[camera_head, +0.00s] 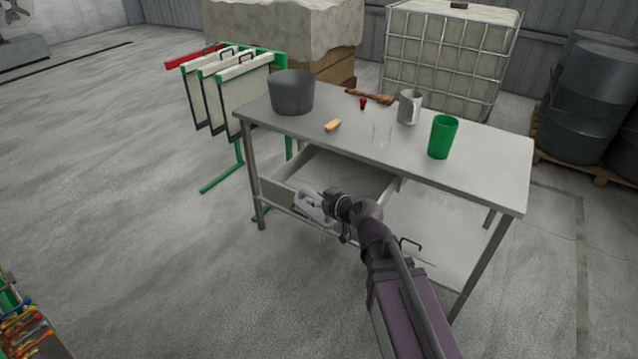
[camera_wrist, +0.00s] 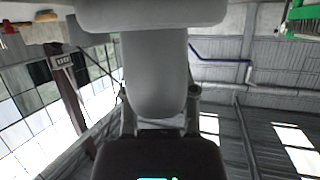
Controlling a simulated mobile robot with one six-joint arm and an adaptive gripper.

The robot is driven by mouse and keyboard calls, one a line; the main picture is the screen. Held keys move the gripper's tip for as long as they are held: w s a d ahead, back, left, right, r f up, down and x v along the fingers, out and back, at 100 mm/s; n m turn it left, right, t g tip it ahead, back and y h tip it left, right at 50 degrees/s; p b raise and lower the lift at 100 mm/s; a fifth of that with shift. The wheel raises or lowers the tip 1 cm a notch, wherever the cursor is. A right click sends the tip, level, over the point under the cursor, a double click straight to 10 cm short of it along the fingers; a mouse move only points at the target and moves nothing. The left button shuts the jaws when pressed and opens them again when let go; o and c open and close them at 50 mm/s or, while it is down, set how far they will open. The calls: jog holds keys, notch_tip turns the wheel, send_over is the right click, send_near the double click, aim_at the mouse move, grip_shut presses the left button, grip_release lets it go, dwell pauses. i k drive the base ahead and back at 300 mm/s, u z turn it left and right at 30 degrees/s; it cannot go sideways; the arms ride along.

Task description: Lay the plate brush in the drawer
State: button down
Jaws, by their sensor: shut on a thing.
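My gripper (camera_head: 333,208) is shut on a pale grey T-shaped thing, which I take to be the plate brush (camera_head: 311,204). In the wrist view the brush (camera_wrist: 155,70) has a rounded tongue-like handle between my fingers and a wide head across the top. The drawer (camera_head: 282,193) under the left part of the table is pulled out, and its inside shows. The brush is at the drawer's front side in the head view; I cannot tell whether it is above the drawer or touching it. My arm hides part of the drawer front.
A green rack with plates (camera_head: 240,95) stands left. The floor in front is free.

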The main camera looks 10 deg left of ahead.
aim_at(312, 182)
jog(key=z, duration=0.25)
jog(key=i, duration=1)
jog(key=u, duration=0.3)
